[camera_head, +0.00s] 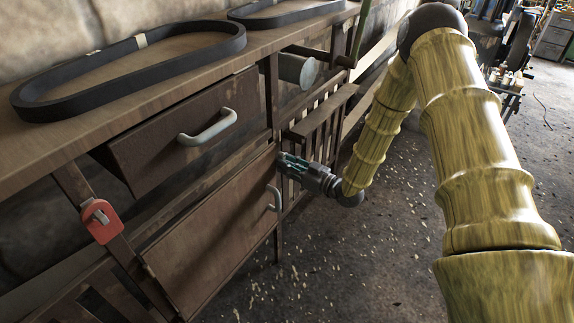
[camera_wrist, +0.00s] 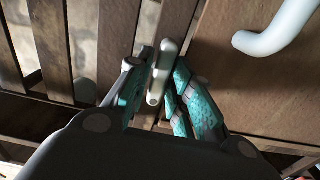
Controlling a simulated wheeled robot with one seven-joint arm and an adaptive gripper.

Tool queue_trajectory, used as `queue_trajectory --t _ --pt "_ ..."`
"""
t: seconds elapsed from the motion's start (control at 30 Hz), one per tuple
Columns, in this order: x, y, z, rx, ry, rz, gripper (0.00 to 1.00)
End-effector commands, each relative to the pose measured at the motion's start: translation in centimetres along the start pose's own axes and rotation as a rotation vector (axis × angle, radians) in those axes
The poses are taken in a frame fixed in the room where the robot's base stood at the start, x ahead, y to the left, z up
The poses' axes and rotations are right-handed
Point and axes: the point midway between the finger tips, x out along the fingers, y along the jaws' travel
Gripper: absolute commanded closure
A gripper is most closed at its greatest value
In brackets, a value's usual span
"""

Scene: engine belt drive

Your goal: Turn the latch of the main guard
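The main guard (camera_head: 213,238) seems to be the brown lower panel with a pale curved handle (camera_head: 273,199); it stands closed under the workbench. In the wrist view the guard (camera_wrist: 262,75) fills the right side. A small pale grey latch (camera_wrist: 162,70), a slim rounded bar, stands beside the guard's edge, slightly tilted. My gripper (camera_head: 283,165) is at the panel's upper right corner. In the wrist view my gripper (camera_wrist: 160,82) has its teal-padded fingers drawn close together, one on each side of the latch. The latch is hidden in the head view.
A drawer (camera_head: 185,128) with a pale handle sits above the guard. A red switch box (camera_head: 100,220) is on the left post. Black belts (camera_head: 135,65) lie on the bench top. Wooden slats (camera_wrist: 60,45) stand left of my fingers. The floor (camera_head: 375,255) in front is open.

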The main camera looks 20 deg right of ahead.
Motion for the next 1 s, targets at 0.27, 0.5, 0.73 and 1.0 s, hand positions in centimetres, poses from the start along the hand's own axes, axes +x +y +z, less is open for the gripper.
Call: queue_trajectory --t 0.27,0.5,0.73,1.0 --pt "0.1 -0.1 -0.1 -0.001 0.001 -0.002 0.63" --pt "-0.9 0.0 -0.1 0.000 0.002 0.000 0.63" --pt "-4.7 0.1 -0.1 0.000 0.001 0.002 0.63" --pt "-9.4 0.0 0.0 0.000 0.000 0.001 0.63"
